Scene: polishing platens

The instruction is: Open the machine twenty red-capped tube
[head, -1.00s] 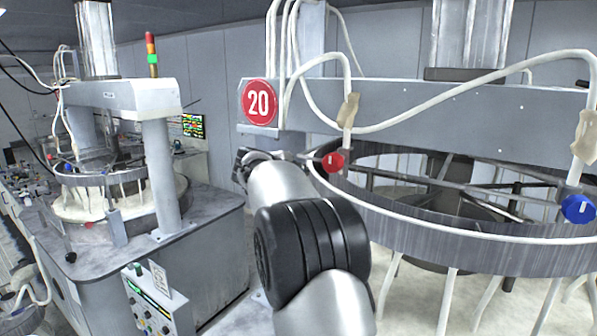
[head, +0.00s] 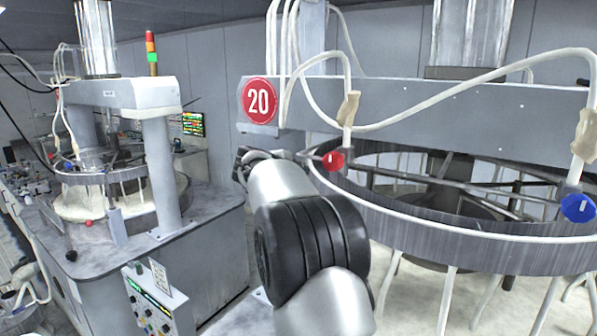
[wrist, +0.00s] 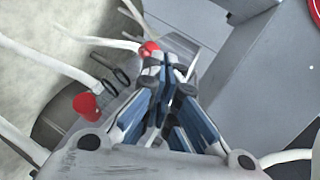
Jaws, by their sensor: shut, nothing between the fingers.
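The number 20 machine carries a round red sign (head: 259,101) on its beam. A red-capped tube end (head: 333,160) hangs at the left of its ring, below a pale tube; a short white mark on the cap looks upright. In the wrist view, my gripper (wrist: 170,65) is shut and empty, its fingertips close beside a red cap (wrist: 148,49); I cannot tell whether they touch. A second red part (wrist: 87,105) shows further left, apart from the fingers. In the head view my gripper is mostly hidden behind my wrist.
A blue-capped tube end (head: 579,208) hangs at the right. The grey ring (head: 440,222) and overhead beam (head: 480,115) bound the space around the red cap. A loose white tube (head: 430,92) loops along the beam. Another machine (head: 125,95) stands at left, with a control box (head: 152,302) in front.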

